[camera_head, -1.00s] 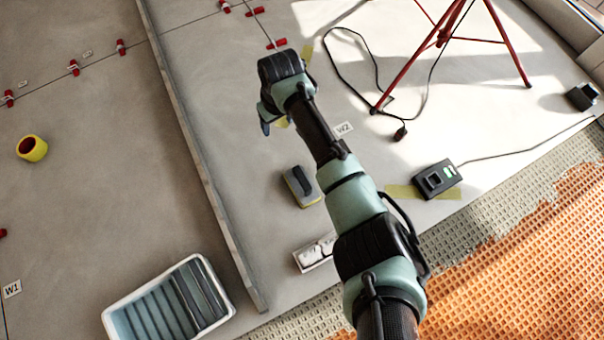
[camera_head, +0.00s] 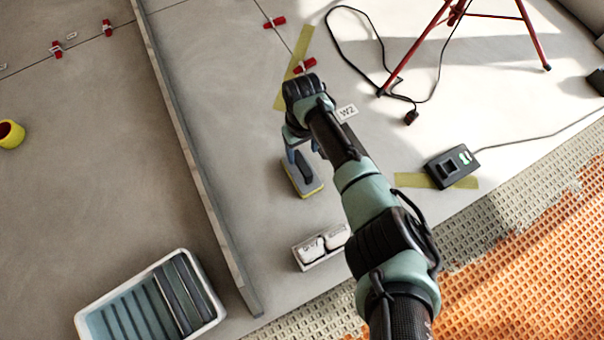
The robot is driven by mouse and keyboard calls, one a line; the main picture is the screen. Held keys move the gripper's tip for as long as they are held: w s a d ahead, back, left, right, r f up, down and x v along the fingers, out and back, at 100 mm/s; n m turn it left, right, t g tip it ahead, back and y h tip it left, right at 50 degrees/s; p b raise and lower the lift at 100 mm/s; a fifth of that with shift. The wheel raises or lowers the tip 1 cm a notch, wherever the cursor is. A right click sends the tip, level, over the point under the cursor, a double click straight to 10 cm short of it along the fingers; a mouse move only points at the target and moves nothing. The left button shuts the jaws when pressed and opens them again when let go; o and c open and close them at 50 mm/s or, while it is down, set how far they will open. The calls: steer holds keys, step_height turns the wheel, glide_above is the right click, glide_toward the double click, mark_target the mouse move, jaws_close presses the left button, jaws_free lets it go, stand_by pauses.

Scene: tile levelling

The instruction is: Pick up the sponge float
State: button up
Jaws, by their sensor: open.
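The sponge float (camera_head: 304,187) lies flat on the grey floor, right of the long straightedge. It has a yellow sponge edge, a grey plate and a dark handle on top. My gripper (camera_head: 303,155) is open and points down above the far part of the float, close to its handle. My arm comes in from the lower right and its wrist sits just beyond the float. I cannot tell whether the fingers touch the handle.
A long grey straightedge (camera_head: 193,165) stands left of the float. A white box (camera_head: 310,258) with pale packs lies nearer. A ribbed wash tub (camera_head: 90,321) is at lower left. A black charger (camera_head: 450,168) and red tripod (camera_head: 412,50) are to the right. Yellow-rimmed tape roll (camera_head: 10,135) lies far left.

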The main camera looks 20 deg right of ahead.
mark_target(302, 163)
steer(key=shift+s+a+f+b, duration=0.1)
steer(key=shift+s+f+b, duration=0.05)
steer(key=shift+f+b, duration=2.5)
steer(key=shift+f, duration=0.25)
jaws_close()
